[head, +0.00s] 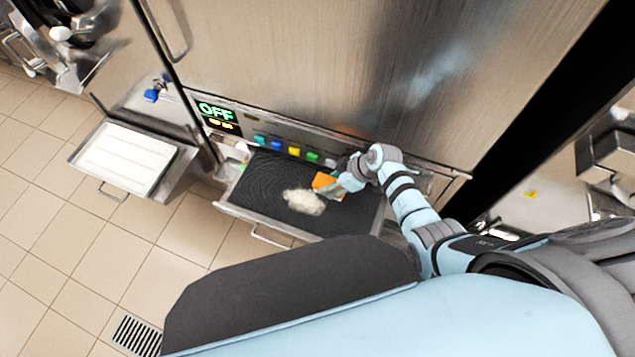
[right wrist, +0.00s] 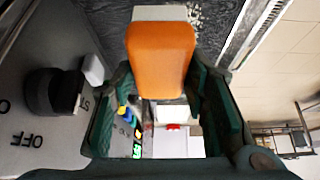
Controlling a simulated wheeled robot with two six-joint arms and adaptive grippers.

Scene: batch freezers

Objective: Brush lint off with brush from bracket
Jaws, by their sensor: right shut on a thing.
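My right gripper (head: 338,187) is shut on the brush, over the right part of a pulled-out drawer. The brush (head: 325,181) has an orange body; in the right wrist view the orange body (right wrist: 160,55) sits between my fingers, with a pale end (right wrist: 160,13) beyond it. A whitish clump of lint (head: 303,202) lies on a dark ridged panel (head: 258,184) in the drawer, just left of the brush. I cannot tell whether the brush touches the lint. I cannot clearly make out the bracket. My left gripper is not in view.
The steel freezer front (head: 300,60) rises behind the drawer, with an OFF display (head: 216,111) and coloured buttons (head: 294,151). A black knob (right wrist: 52,93) is close by in the wrist view. A white tray (head: 125,157) stands left. Tiled floor is clear in front.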

